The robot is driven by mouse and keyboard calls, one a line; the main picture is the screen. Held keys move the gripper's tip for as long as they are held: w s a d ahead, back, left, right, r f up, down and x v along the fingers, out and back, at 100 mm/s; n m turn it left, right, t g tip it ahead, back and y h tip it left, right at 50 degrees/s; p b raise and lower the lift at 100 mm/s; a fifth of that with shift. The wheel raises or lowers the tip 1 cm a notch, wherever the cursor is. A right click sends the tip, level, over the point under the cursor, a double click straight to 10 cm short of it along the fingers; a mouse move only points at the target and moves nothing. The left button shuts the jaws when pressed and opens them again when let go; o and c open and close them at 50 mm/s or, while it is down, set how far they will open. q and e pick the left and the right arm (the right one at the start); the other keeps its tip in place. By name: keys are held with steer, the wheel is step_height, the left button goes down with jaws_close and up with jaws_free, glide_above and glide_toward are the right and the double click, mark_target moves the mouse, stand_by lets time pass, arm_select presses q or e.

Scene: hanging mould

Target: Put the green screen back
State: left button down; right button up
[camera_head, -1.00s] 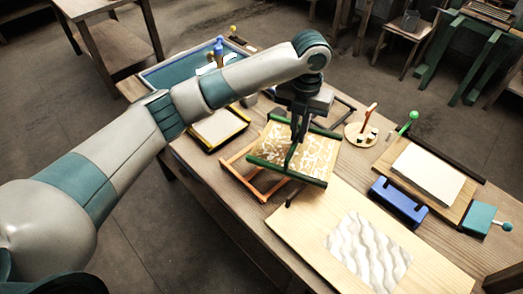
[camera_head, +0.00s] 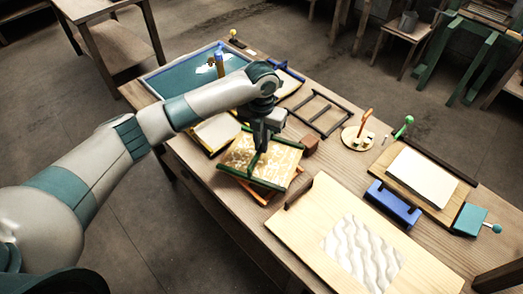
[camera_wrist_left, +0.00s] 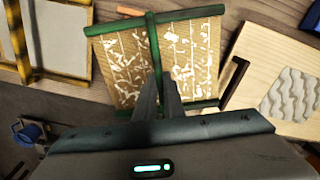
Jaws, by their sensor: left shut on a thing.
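The green screen (camera_head: 283,165), a tan sheet with white patterning and green bars, shows below my left arm. It also shows in the left wrist view (camera_wrist_left: 195,60), with a green bar across its middle. My left gripper (camera_head: 259,158) is shut on that bar; its fingers also show in the left wrist view (camera_wrist_left: 163,97). The screen is above an orange rack (camera_head: 267,199), which it mostly hides. I cannot tell whether the two touch. My right gripper is not in view.
A yellow-and-black frame (camera_head: 212,148) lies close to the left of the screen. A pale board (camera_head: 290,227) with a wavy grey panel is to the right. A dark empty frame (camera_head: 318,112), a reddish-brown block (camera_head: 310,144) and a blue-rimmed tray (camera_head: 170,80) are beyond.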

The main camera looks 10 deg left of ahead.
mark_target(261, 158)
arm_select(q)
steer(key=shift+f, duration=0.1)
step_height(261, 158, down, 3)
steer(key=shift+r+p, duration=0.2)
steer(key=shift+p, duration=0.65)
steer(key=shift+f, duration=0.55)
steer(key=shift+f, duration=0.3)
steer(key=c, duration=1.9)
jaws_free()
steer(key=shift+o, duration=0.2)
steer(key=shift+r, duration=0.15)
